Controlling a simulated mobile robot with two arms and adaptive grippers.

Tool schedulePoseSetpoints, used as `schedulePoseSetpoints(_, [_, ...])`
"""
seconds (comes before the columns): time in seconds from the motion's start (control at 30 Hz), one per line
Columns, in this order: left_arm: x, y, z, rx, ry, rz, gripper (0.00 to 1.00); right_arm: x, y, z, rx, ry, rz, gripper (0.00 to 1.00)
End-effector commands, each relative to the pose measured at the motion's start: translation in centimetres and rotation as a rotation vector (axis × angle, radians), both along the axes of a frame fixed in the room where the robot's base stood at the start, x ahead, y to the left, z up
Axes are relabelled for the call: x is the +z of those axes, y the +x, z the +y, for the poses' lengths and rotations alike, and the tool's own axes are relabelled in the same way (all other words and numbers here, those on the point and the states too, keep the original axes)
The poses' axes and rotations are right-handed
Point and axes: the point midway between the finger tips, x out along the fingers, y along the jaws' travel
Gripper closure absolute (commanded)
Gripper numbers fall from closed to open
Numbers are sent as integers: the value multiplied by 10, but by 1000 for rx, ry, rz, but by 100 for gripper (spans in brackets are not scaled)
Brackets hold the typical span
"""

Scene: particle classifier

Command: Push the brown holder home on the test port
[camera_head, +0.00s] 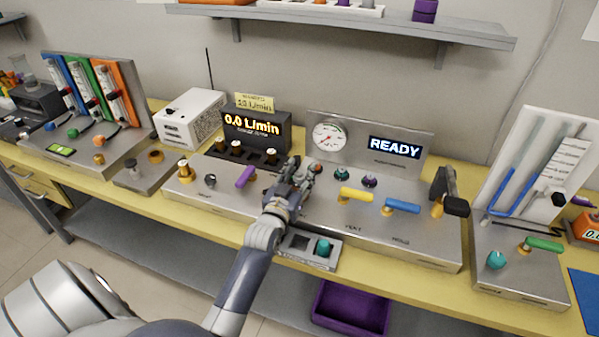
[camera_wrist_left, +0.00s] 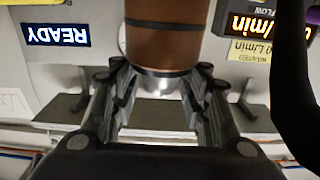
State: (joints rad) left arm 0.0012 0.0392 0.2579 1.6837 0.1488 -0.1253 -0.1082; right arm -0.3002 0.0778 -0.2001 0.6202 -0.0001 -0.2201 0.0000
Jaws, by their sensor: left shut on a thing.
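The brown holder (camera_wrist_left: 166,42) fills the top middle of the left wrist view, a cylinder with dark bands and a metal ring at its end. My left gripper (camera_wrist_left: 163,82) is shut on it there, one finger on each side. In the head view my left gripper (camera_head: 291,188) is over the middle of the steel bench unit (camera_head: 335,225). The gripper and wrist cover the holder and the spot below it, so I cannot tell how it meets the test port. My right gripper is out of view.
A purple lever (camera_head: 244,176) is left of the gripper; yellow (camera_head: 356,195) and blue (camera_head: 402,206) levers are to its right. A gauge (camera_head: 329,137) and a READY display (camera_head: 394,147) stand behind. A small box with a teal knob (camera_head: 323,248) sits in front.

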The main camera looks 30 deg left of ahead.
Motion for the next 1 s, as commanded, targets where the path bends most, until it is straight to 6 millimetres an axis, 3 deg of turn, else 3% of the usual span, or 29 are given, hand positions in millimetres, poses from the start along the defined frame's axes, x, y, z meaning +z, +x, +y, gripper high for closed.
schedulePoseSetpoints(0.7, [-17, 0, 0, 0, 0, 0, 100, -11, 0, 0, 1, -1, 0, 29])
schedulePoseSetpoints(0.73, [-17, 0, 0, 0, 0, -1, 55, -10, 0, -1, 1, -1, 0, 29])
schedulePoseSetpoints(0.8, [-17, 0, 0, 0, 0, 0, 39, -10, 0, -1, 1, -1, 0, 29])
schedulePoseSetpoints(0.83, [-17, 0, 0, 0, 0, 0, 34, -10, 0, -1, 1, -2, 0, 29])
schedulePoseSetpoints(1.0, [-17, 0, 0, 0, 0, 0, 34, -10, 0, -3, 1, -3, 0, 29])
